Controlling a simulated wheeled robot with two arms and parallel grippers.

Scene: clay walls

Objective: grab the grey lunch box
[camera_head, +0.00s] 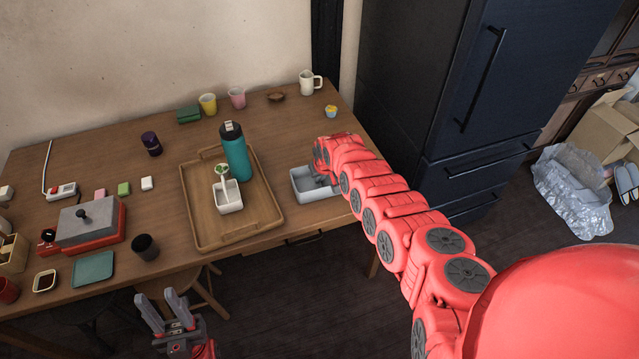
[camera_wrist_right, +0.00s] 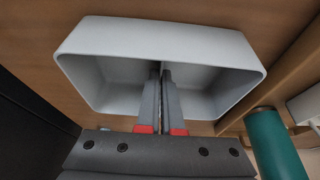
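The grey lunch box (camera_head: 318,196) is an open, pale grey box at the right front of the table, right of the wooden tray. In the right wrist view the lunch box (camera_wrist_right: 160,42) shows two compartments with a thin divider between them. My right gripper (camera_wrist_right: 160,80) reaches into it, its two fingers close together on either side of the divider and seemingly clamped on it. In the head view my right gripper (camera_head: 328,178) is partly hidden by its own arm. My left gripper (camera_head: 157,297) is open and empty, in front of the table.
The wooden tray (camera_head: 190,205) holds a teal bottle (camera_head: 236,155) and a white caddy (camera_head: 228,198). A dark fridge (camera_head: 440,90) stands at the right.

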